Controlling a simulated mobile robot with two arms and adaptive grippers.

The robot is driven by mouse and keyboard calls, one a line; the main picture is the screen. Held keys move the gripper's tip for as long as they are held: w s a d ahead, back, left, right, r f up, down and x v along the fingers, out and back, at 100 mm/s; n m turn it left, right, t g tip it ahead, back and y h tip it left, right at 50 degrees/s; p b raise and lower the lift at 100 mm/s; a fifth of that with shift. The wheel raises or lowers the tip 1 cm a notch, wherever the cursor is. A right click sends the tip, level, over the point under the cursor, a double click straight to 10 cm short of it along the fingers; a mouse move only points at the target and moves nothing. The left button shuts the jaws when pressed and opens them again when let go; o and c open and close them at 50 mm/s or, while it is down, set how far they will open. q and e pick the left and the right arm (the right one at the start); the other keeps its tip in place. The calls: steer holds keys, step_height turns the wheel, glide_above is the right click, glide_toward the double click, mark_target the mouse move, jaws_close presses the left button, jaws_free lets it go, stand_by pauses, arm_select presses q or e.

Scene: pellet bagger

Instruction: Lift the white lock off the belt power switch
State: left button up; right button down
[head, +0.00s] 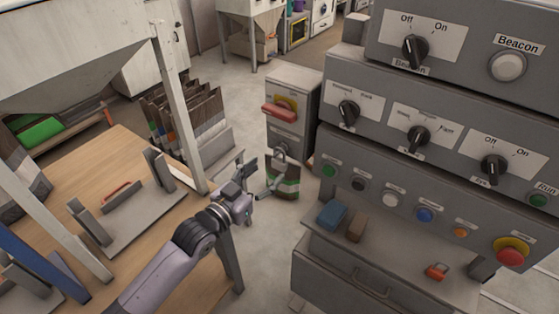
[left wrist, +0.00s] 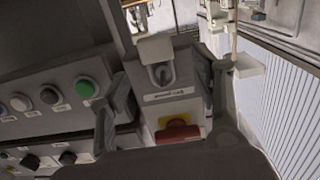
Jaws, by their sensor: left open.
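The belt power switch is a grey box (head: 293,85) with a yellow plate (head: 285,101) and a red handle (head: 278,111). The white lock (head: 280,158) hangs below the handle at the lower part of the box. In the left wrist view, which appears upside down, the lock's white body (left wrist: 155,48) and its shackle show above a small label, with the red handle (left wrist: 178,133) lower down. My left gripper (head: 263,175) is open and empty just below and in front of the lock. Its fingers (left wrist: 171,78) appear on either side of the lock. My right gripper is not in view.
A grey control panel (head: 420,160) with knobs and buttons stands close on the right. Its shelf (head: 390,258) holds a blue block, a brown block and a small orange item. A wooden table (head: 190,280) is on the left.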

mark_target(278, 161)
arm_select(q)
steer(key=shift+w+d+r, duration=0.15)
steer(key=shift+w+d, duration=0.2)
steer(key=shift+w, duration=0.05)
steer(key=p+x, duration=0.1)
steer(key=x, duration=0.2)
steer(key=shift+w+d, duration=0.15)
steer(key=shift+d, duration=0.1)
steer(key=shift+w+d, duration=0.2)
steer(key=shift+w, duration=0.1)
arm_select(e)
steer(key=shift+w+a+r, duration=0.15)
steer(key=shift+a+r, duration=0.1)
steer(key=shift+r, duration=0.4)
arm_select(q)
steer(key=shift+s+a, duration=0.1)
steer(key=shift+c, duration=0.8)
steer(key=c, duration=1.1)
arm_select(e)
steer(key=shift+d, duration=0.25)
